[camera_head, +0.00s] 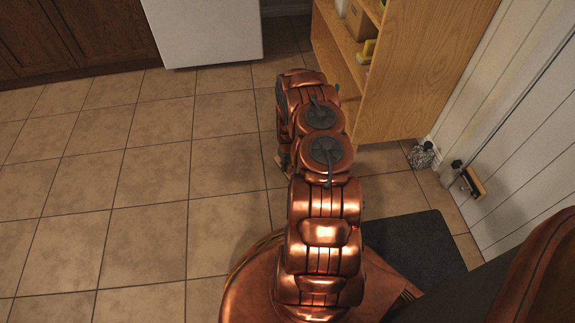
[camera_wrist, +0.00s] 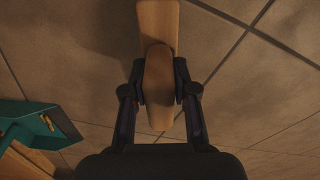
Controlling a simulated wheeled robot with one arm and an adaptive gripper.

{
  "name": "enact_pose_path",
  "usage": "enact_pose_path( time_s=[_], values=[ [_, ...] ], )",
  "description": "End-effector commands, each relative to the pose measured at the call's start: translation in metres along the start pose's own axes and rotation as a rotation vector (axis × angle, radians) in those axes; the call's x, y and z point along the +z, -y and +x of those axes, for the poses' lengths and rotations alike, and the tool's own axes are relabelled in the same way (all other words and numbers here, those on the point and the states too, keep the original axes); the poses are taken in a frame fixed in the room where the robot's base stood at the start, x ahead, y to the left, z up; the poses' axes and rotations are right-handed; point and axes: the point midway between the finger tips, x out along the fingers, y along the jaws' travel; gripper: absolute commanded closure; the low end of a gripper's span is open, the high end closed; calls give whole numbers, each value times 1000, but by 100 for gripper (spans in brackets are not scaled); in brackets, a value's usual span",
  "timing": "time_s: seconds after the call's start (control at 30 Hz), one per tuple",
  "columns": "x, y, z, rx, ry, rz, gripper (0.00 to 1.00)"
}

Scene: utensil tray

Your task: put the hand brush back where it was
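In the wrist view my gripper (camera_wrist: 160,88) has its two dark fingers closed against both sides of a pale wooden piece, which looks like the handle of the hand brush (camera_wrist: 158,60). The wood runs from between the fingers up to the top edge of the view, with tiled floor behind it. No bristles show. In the head view my copper arm hides the gripper and most of what it holds. A small wooden bit, likely part of the brush, shows at the arm's left side (camera_head: 283,161).
A teal pan-like object (camera_wrist: 38,122) is left of my gripper in the wrist view, by a wooden edge (camera_wrist: 20,163). A wooden shelf unit (camera_head: 420,75) stands right of my arm. The tiled floor at left is clear.

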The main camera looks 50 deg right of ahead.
Motion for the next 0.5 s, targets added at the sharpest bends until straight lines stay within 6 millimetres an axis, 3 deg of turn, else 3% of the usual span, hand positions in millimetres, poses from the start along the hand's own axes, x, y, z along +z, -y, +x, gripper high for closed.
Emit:
enact_pose_path(
  time_s=[0.2, 0.5],
  values=[
    [0, 0, 0, 0, 0, 0, 49],
    [0, 0, -1, 0, 0, 0, 49]
  ],
)
